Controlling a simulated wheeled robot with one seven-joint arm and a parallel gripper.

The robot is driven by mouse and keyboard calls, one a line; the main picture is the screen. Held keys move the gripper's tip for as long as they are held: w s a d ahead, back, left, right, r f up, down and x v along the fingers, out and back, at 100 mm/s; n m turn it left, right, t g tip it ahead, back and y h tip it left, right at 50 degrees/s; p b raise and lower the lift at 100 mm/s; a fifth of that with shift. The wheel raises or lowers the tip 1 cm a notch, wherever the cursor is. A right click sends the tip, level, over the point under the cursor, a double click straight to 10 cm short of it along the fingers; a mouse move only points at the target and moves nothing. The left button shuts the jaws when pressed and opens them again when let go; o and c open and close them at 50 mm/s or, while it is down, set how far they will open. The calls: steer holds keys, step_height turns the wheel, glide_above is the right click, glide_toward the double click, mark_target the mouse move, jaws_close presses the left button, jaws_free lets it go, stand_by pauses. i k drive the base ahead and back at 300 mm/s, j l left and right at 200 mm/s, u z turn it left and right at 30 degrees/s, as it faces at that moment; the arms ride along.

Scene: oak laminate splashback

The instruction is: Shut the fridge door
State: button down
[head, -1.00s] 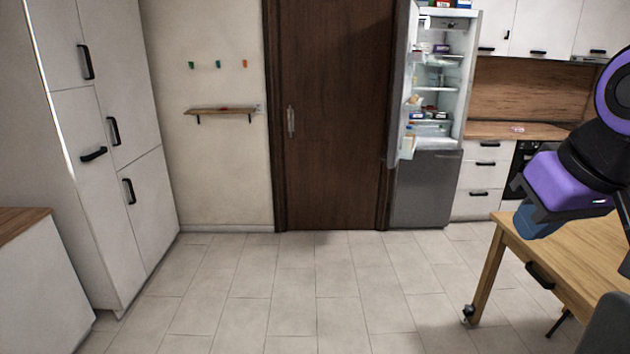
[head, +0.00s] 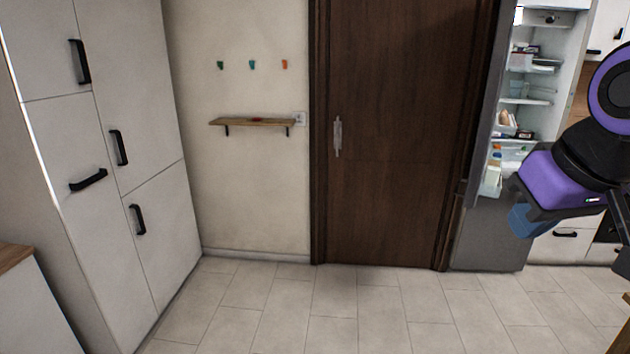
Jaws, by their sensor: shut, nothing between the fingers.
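The fridge (head: 490,236) stands right of the dark wooden door, with a grey lower front. Its upper door (head: 487,95) is swung wide open towards me and seen nearly edge-on. Lit shelves with food show inside, and items sit in the door's inner racks. My gripper (head: 532,220) is at the right, in front of the fridge in the picture and well short of it. It holds nothing; its fingers show as a blue shape pointing down. My arm hides part of the fridge's right side and the cabinets behind.
A closed dark wooden door (head: 395,130) is left of the fridge. A small wall shelf (head: 252,122) and several hooks are on the wall. Tall white cabinets (head: 110,170) line the left. A table corner (head: 626,300) shows at the right edge. The tiled floor (head: 330,310) ahead is clear.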

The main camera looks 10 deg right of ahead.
mark_target(508, 9)
steer(key=i+j+z, duration=0.25)
steer(key=i+z, duration=0.25)
steer(key=i, duration=0.15)
steer(key=i+j+z, duration=0.95)
steer(key=i+j, duration=0.15)
steer(key=j, duration=0.15)
steer(key=i+j+u, duration=0.15)
steer(key=i, duration=0.3)
steer(key=i+u, duration=0.15)
steer(key=i, duration=0.3)
steer(key=j, duration=0.1)
